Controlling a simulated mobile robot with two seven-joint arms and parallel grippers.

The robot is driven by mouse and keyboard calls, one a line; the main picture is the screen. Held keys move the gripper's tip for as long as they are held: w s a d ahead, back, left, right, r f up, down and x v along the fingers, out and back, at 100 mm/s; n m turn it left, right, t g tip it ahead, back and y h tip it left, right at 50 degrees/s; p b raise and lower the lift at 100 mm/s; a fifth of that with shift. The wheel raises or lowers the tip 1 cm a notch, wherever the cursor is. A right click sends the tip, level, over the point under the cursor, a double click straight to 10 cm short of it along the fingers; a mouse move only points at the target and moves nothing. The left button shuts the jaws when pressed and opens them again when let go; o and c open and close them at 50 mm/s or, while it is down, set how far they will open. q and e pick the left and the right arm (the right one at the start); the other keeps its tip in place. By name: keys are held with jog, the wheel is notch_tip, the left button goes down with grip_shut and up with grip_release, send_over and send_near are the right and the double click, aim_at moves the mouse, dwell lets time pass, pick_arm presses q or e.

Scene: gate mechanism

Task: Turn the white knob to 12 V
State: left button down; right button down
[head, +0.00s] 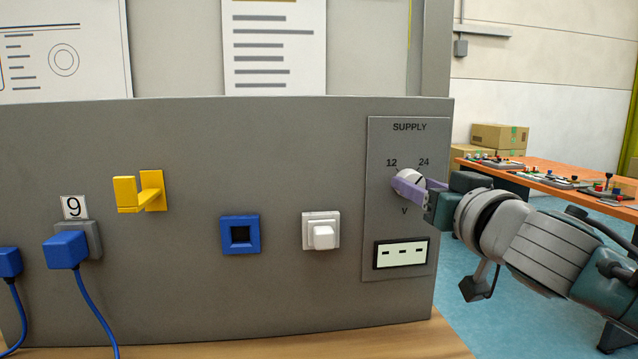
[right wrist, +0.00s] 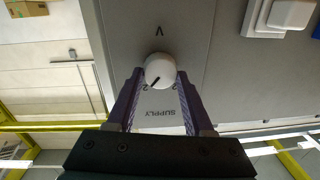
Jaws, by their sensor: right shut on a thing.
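The white knob (head: 408,180) is on the SUPPLY panel (head: 376,220), below the marks 12 and 24 and above a V. My right gripper (head: 410,190) reaches it from the right, with its purple fingers shut on the knob. In the right wrist view, which is upside down, the knob (right wrist: 159,71) sits between the fingertips. Its black line points lower left there, toward the 24 side. The fingers partly hide both numbers in that view. The display (head: 401,253) below the knob shows only dashes. My left gripper is not in view.
On the grey board are a white button (head: 322,233), a blue square socket (head: 240,235), a yellow lever (head: 140,191) and a blue plug (head: 65,249) with a cable under a 9 label. An orange table (head: 560,180) and cardboard boxes (head: 499,137) stand behind at right.

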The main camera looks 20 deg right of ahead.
jog(key=shift+n, duration=0.4)
jog(key=shift+w+a+n+g+h+p, duration=0.15)
jog(key=shift+n+p, duration=0.5)
jog(key=shift+n, duration=1.8)
jog(key=shift+s+n+g+h+p, duration=0.15)
jog(key=shift+n+p, duration=0.45)
jog(key=shift+n, duration=1.8)
jog(key=shift+w+a+n+g+p, duration=0.15)
jog(key=shift+n+p, duration=0.5)
jog(key=shift+n, duration=1.8)
jog(key=shift+c, duration=1.4)
grip_release()
jog(key=shift+s, duration=0.2)
